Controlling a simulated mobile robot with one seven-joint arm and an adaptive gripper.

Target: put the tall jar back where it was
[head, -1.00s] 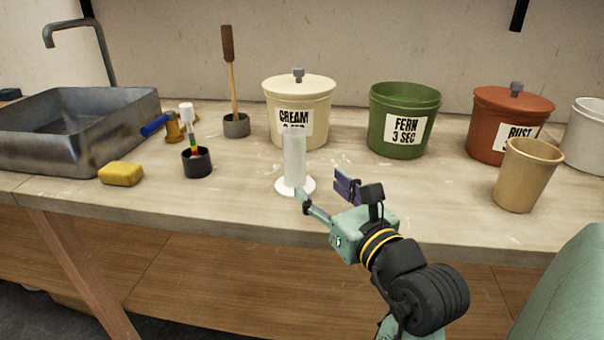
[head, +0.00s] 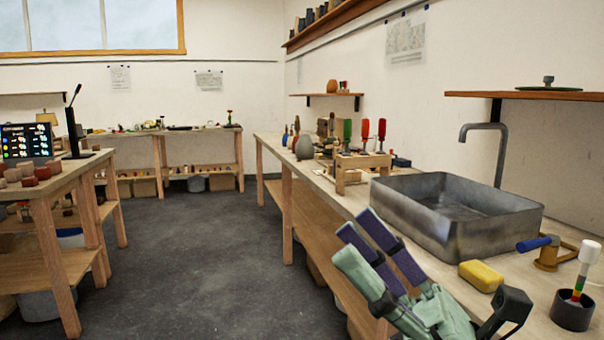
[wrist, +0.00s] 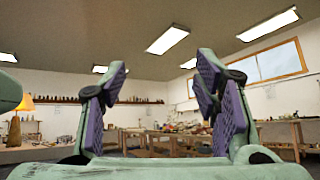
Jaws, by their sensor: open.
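My gripper (head: 362,236) is open and empty, raised in front of the bench at the lower right of the head view. In the wrist view its two fingers with purple pads (wrist: 163,85) stand apart with only the room between them. I cannot pick out a tall jar for certain. A rounded grey vase (head: 305,147) stands on the long bench (head: 272,146) beyond the sink, well away from my gripper, but I cannot tell if it is the jar meant.
A metal sink (head: 455,212), a yellow sponge (head: 481,276), a blue-handled tool (head: 545,248) and a dark cup (head: 573,312) line the near bench. A wooden rack (head: 352,167) holds screwdrivers. Another table (head: 62,182) stands left. The floor (head: 195,250) between is clear.

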